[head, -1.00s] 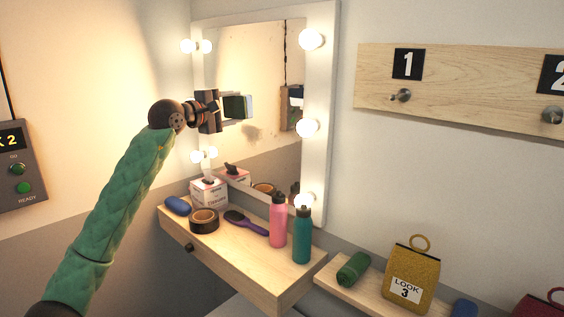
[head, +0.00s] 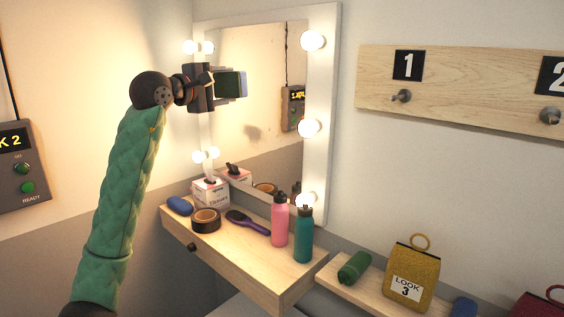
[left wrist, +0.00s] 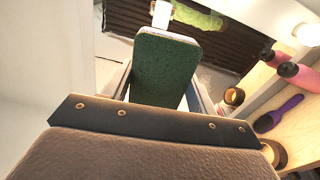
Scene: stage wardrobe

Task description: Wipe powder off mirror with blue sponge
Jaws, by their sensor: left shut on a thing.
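My left gripper (head: 212,88) is shut on the sponge (head: 231,84), in front of the upper left part of the mirror (head: 262,60). The sponge's dark green face and paler bluish edge show in the head view. In the left wrist view the sponge (left wrist: 165,70) sticks out past the jaws, its green face toward the camera. I cannot tell whether it touches the glass. A greyish smudge (head: 253,133) shows on the mirror below and right of the sponge. My right gripper is out of view.
The wooden shelf under the mirror holds a blue rounded thing (head: 180,206), a tissue box (head: 210,192), a roll of tape (head: 206,220), a purple hairbrush (head: 247,222), a pink bottle (head: 279,222) and a teal bottle (head: 303,236). Lit bulbs (head: 312,41) edge the mirror.

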